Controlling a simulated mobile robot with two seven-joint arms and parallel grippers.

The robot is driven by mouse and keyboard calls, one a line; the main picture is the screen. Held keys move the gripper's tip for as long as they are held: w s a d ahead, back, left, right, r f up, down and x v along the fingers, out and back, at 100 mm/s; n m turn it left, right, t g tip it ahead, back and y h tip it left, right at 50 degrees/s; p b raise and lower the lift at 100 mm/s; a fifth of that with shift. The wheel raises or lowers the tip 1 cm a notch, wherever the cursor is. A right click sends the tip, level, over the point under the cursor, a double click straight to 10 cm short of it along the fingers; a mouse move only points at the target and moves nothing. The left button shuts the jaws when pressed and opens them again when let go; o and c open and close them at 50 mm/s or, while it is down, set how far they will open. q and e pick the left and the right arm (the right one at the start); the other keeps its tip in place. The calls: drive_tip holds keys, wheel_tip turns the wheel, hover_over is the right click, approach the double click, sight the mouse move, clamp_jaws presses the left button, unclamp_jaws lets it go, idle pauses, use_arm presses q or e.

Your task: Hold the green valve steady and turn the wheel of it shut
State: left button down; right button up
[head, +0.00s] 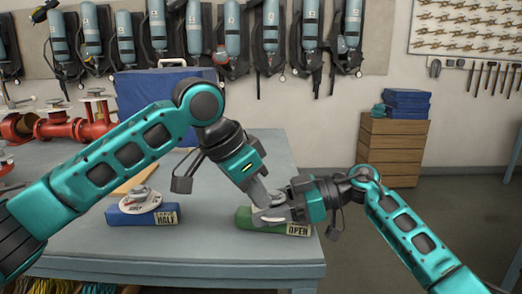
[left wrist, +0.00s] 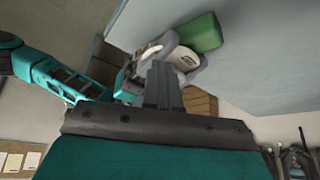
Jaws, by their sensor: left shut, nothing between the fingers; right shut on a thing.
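The green valve (head: 262,226) lies near the front right corner of the table, with an "OPEN" label on its front; its green body (left wrist: 205,32) also shows in the left wrist view. My right gripper (head: 262,214) reaches in from the right, just above the body, and is shut on the valve at its pale wheel (left wrist: 186,58). The fingers hide much of the wheel. My left gripper (head: 270,198) comes down from above, its fingers shut and empty, close over the right gripper's fingers. In the left wrist view its closed fingers (left wrist: 164,85) overlap the wheel area; contact cannot be told.
A blue valve (head: 130,216) labelled "HALF" with a round wheel stands left on the table (head: 190,245). A blue case (head: 150,90) stands at the back. Red pipework (head: 70,125) is at far left. A wooden crate (head: 392,150) stands behind the table at right.

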use_arm(q)
drive_tip(key=shift+w+f, duration=0.1)
drive_tip(key=shift+w, duration=0.15)
idle(0.3)
drive_tip(key=shift+w+a+f, duration=0.1)
drive_tip(key=shift+w+a, duration=0.45)
drive_tip(key=shift+w, duration=0.1)
drive_tip(key=shift+w+a, duration=0.15)
drive_tip(key=shift+w, duration=0.25)
drive_tip(key=shift+w, duration=0.15)
drive_tip(key=shift+a, duration=0.15)
drive_tip(key=shift+a, duration=0.2)
wheel_tip(320, 180, up, 6)
idle(0.7)
drive_tip(key=shift+s, duration=0.2)
